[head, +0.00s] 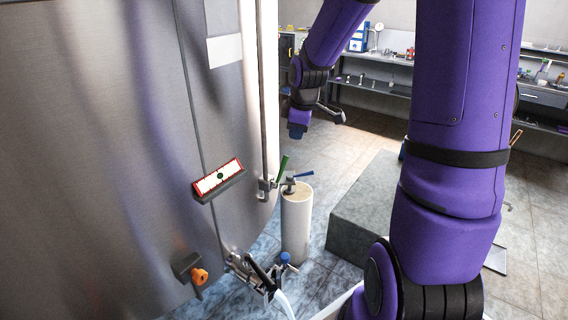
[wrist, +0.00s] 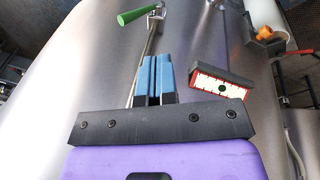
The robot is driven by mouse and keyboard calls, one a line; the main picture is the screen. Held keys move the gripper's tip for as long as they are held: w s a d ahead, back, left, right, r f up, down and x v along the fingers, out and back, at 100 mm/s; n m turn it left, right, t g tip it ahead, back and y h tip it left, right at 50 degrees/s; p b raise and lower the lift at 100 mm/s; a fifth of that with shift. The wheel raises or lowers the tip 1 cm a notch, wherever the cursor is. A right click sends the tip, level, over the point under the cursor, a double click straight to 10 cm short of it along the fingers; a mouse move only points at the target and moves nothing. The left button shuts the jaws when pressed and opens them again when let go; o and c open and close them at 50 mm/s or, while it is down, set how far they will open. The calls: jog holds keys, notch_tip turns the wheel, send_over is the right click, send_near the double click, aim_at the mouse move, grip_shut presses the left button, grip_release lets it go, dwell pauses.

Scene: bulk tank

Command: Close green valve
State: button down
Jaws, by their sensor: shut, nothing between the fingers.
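The green valve has a green lever handle (head: 283,166) on a metal fitting low on the thin vertical pipe beside the steel tank. In the head view the handle slants upward. In the wrist view the green handle (wrist: 136,15) shows at the top, left of its fitting. My gripper (wrist: 153,60) has its blue fingers shut together and empty. They point toward the fitting, with the handle ahead of the tips and not touching them in the picture. In the head view my wrist hangs above the valve, well apart from it.
The tank (head: 110,130) fills the left. It bears a red-framed panel (head: 220,177) and an orange knob (head: 200,276). A white cylinder (head: 296,225) with a blue lever (head: 303,174) stands beside the green valve. A grey block (head: 365,215) is to the right. Shelves line the back.

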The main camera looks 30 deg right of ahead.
aim_at(287, 161)
jog(key=shift+n+y, duration=0.3)
jog(key=shift+n, duration=0.3)
jog(key=w+d+f, duration=0.1)
jog(key=w+f, duration=0.2)
jog(key=f, duration=0.2)
jog(key=w+d+f, duration=0.1)
jog(key=w+f, duration=0.1)
jog(key=f, duration=0.3)
jog(key=w+d+f, duration=0.1)
jog(key=w+f, duration=0.2)
jog(key=f, duration=0.2)
jog(key=shift+w+f, duration=0.3)
jog(key=shift+f, duration=0.05)
